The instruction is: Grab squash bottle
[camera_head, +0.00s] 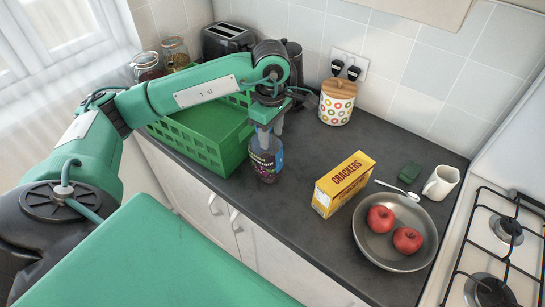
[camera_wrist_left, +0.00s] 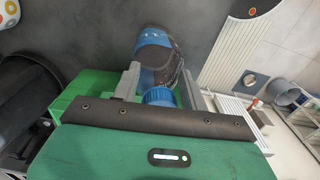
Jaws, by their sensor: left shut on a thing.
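The squash bottle (camera_head: 265,158) stands upright on the dark counter in the head view, purple-dark with a label, close to the right side of the green crate. My left gripper (camera_head: 267,127) reaches down over it from above, shut on its upper part. In the left wrist view the bottle (camera_wrist_left: 155,55) shows with its blue cap (camera_wrist_left: 160,96) between the two grey fingers of my left gripper (camera_wrist_left: 157,82). The cap's far side is partly hidden by the gripper body. My right gripper is in neither view.
The green crate (camera_head: 190,148) stands left of the bottle. A yellow crackers box (camera_head: 343,184), a pan (camera_head: 398,258) with two red apples, a white mug (camera_head: 441,183) and a spotted jar (camera_head: 337,103) stand to the right. The counter's front edge is near the bottle.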

